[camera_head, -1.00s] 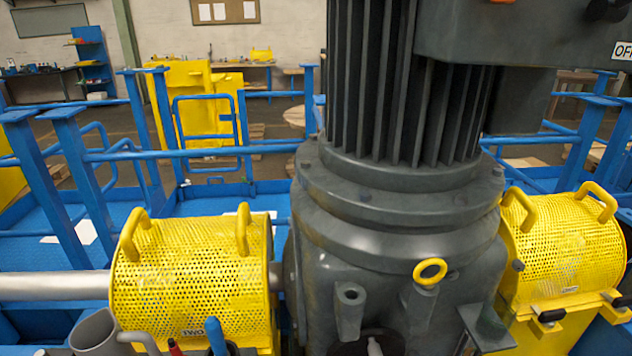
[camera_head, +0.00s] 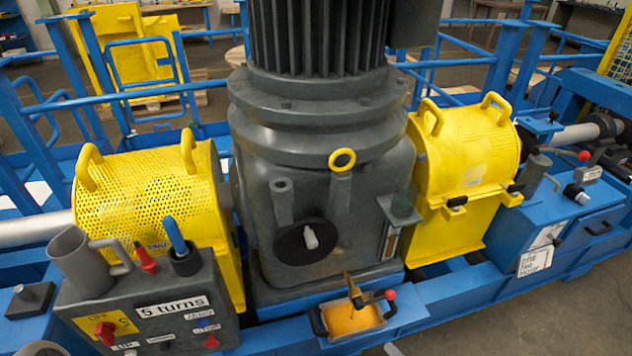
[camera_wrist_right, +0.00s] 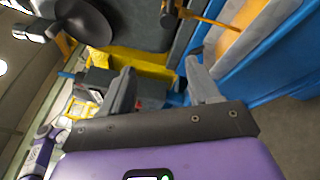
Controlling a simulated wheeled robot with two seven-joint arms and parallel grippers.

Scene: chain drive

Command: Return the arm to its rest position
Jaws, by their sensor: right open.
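My right gripper (camera_wrist_right: 162,85) shows in the right wrist view, with its two grey fingers spread apart and nothing held between them. Behind the fingers are a yellow part and blue frame, apart from them as far as I can tell. In the head view I cannot clearly make out this gripper; a small pale piece at the bottom edge is too little to name. My left gripper is not in view. The dark grey gearbox (camera_head: 290,195) with its ribbed motor (camera_head: 315,40) stands upright in the middle of the head view.
Yellow perforated guards flank the gearbox, left (camera_head: 150,200) and right (camera_head: 470,150). A control box (camera_head: 160,330) with a grey mug (camera_head: 80,260) stands front left. An orange-filled tray (camera_head: 350,318) sits before the gearbox. Blue railings run behind; open floor lies at lower right.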

